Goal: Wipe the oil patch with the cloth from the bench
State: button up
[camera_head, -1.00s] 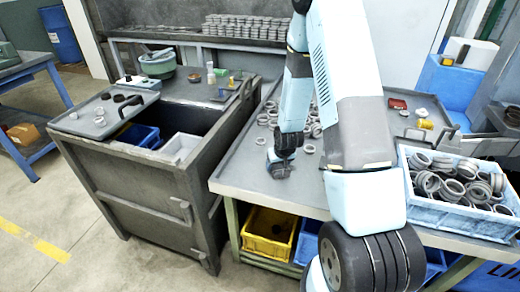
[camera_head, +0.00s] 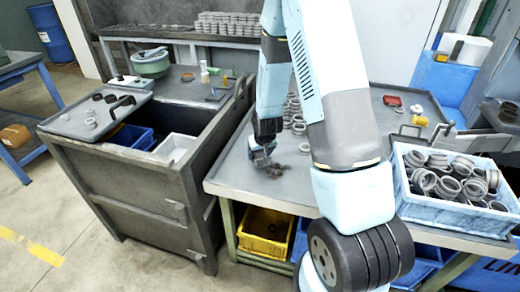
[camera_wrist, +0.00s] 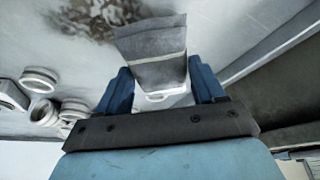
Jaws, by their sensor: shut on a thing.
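My gripper (camera_wrist: 162,88) is shut on a grey cloth (camera_wrist: 152,45) with a pale stripe; the cloth sticks out past the blue fingers in the wrist view. In the head view my gripper (camera_head: 262,153) points down, low over the left part of the grey bench top (camera_head: 235,170). The oil patch (camera_head: 273,169) is a dark, mottled stain just right of and nearer than the gripper. It also shows in the wrist view (camera_wrist: 98,16), beyond and left of the cloth, partly hidden by it. I cannot tell whether the cloth touches the bench.
Several metal rings (camera_wrist: 40,80) lie on the bench close to the left of the gripper in the wrist view. A blue crate of rings (camera_head: 450,215) stands at the bench's right end. A dark open cabinet (camera_head: 130,180) stands to the left.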

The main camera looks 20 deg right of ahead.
jog(key=shift+r, duration=1.9)
